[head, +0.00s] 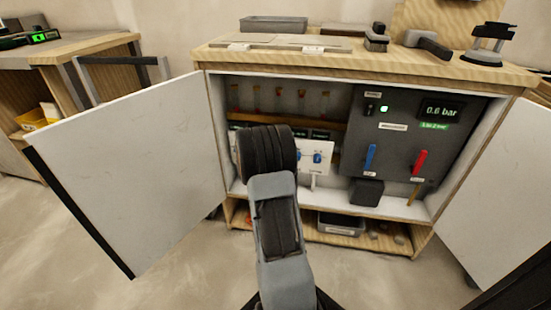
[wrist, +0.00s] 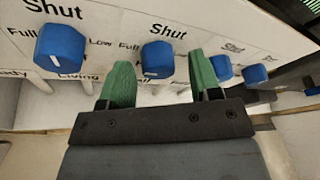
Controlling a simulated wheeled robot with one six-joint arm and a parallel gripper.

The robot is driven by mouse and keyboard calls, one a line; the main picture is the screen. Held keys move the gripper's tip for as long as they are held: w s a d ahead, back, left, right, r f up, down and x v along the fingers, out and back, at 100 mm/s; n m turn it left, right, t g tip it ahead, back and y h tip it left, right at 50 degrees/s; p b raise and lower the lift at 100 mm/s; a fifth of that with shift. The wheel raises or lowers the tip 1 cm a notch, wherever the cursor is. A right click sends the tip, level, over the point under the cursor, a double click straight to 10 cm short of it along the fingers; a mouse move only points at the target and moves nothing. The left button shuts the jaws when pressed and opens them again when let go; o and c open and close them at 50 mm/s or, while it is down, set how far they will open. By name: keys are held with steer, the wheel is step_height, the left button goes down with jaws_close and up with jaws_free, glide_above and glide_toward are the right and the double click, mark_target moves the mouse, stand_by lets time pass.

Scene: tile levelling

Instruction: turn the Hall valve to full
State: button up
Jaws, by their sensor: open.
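A white valve panel with several blue knobs shows in the wrist view, lettered "Shut", "Full" and "Low". My gripper (wrist: 160,62) is open, its two green fingers either side of one blue knob (wrist: 157,59), with nothing held. That knob has a white mark near its lower edge. Another blue knob (wrist: 60,47) is to the left and two smaller-looking ones (wrist: 221,68) are to the right. "Living" reads below the left knob; the name below the middle knob is hidden, so I cannot tell which is Hall. In the head view my arm hides the gripper and part of the panel (head: 326,150).
The panel sits inside an open cabinet (head: 232,58) with a door (head: 135,165) swung out at left and another (head: 500,215) at right.

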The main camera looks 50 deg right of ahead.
steer(key=p+v, duration=0.4)
steer(key=v, duration=0.9)
steer(key=shift+s+a, duration=0.3)
steer(key=shift+r, duration=0.1)
